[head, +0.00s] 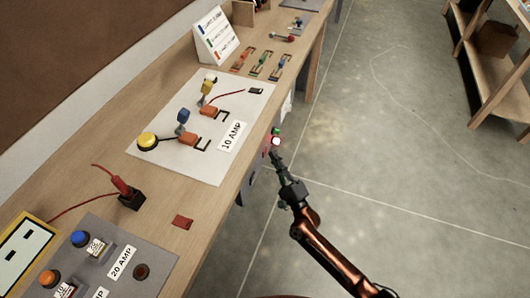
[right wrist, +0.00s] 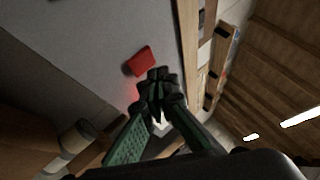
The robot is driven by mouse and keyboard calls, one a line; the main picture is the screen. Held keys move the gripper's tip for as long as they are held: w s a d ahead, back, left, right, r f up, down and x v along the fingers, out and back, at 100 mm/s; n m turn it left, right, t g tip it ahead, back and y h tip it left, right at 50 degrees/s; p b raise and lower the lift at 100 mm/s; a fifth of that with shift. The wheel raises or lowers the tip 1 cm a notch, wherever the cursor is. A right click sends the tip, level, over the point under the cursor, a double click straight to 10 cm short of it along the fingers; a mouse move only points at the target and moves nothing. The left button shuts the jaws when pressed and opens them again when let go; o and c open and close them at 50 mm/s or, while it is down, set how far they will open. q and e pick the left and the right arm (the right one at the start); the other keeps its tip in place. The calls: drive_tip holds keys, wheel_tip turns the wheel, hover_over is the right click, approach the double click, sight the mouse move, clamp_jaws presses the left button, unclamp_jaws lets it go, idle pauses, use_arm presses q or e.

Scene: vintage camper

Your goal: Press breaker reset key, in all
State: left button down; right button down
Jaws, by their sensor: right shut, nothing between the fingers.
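My right gripper (head: 275,156) is shut and empty at the bench's front edge, beside a small cluster of a green piece (head: 276,131) and a bright white-red spot (head: 276,141). In the right wrist view its closed fingertips (right wrist: 157,80) are just below a red, block-shaped key (right wrist: 139,61) on a grey panel (right wrist: 80,45). A red glow shows on the panel left of the fingertips. I cannot tell whether the fingers touch the key, nor which part is labelled as the breaker reset. My left gripper is out of view.
On the bench (head: 185,212) lie a white "10 AMP" board (head: 160,165) with a yellow button (head: 147,140), and a grey "20 AMP" board (head: 150,245) with blue and orange buttons. A sign (head: 215,37) stands farther back. The floor (head: 400,110) to the right is clear, with shelving beyond.

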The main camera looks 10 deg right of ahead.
drive_tip(key=shift+w+a, duration=0.1)
drive_tip(key=shift+a, duration=0.05)
drive_tip(key=shift+w+a, duration=0.15)
drive_tip(key=shift+a, duration=0.05)
drive_tip(key=shift+w+a, duration=0.2)
drive_tip(key=shift+a, duration=0.1)
idle(0.9)
idle(0.4)
drive_tip(key=shift+s+d, duration=0.45)
drive_tip(key=shift+d, duration=0.2)
drive_tip(key=s+d, duration=0.1)
drive_tip(key=d, duration=0.1)
drive_tip(key=s+d, duration=0.2)
idle(0.4)
drive_tip(key=shift+w, duration=0.1)
idle(0.5)
